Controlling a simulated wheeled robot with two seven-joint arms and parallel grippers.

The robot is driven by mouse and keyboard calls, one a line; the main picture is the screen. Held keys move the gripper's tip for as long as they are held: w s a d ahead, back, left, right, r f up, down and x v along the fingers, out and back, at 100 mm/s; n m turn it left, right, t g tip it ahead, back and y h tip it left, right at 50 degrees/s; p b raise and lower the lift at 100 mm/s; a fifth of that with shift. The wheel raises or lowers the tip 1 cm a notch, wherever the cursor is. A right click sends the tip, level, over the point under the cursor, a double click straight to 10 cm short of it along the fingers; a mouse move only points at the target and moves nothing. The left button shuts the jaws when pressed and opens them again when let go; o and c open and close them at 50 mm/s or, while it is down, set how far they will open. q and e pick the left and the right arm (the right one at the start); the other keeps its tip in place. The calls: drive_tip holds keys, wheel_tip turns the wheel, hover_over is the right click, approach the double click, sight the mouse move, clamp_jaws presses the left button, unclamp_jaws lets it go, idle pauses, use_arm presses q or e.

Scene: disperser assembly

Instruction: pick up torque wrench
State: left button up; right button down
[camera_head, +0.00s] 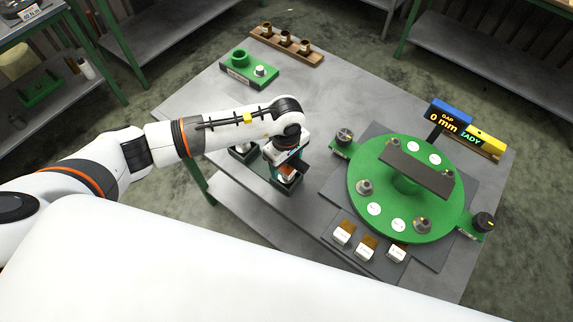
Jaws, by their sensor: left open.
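My left arm reaches in from the left over the grey table (345,110). My left gripper (289,168) is open and points down close above a small dark green holder (287,184) near the table's front edge. The wrist and fingers hide much of what lies there. A thin black bar with a yellow piece (247,118) shows across my left forearm. I cannot tell whether it is the torque wrench, and no other wrench shows clearly. My right gripper is not in view.
A round green disperser plate (376,210) with a dark crossbar (418,172) stands to the right. Small white-labelled blocks (366,250) sit before it. A green block (249,70) and a wooden rack (286,43) stand at the back. The table's back middle is clear.

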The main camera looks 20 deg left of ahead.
use_arm(q)
drive_tip(key=c, duration=1.4)
drive_tip(key=shift+w+r, duration=0.1)
drive_tip(key=shift+r, duration=0.05)
drive_tip(key=shift+c, duration=0.2)
drive_tip(key=shift+r+b, duration=0.3)
drive_tip(key=shift+r, duration=0.1)
wheel_tip(320, 180, up, 8)
drive_tip(key=b, duration=0.3)
drive_tip(key=shift+r, duration=0.5)
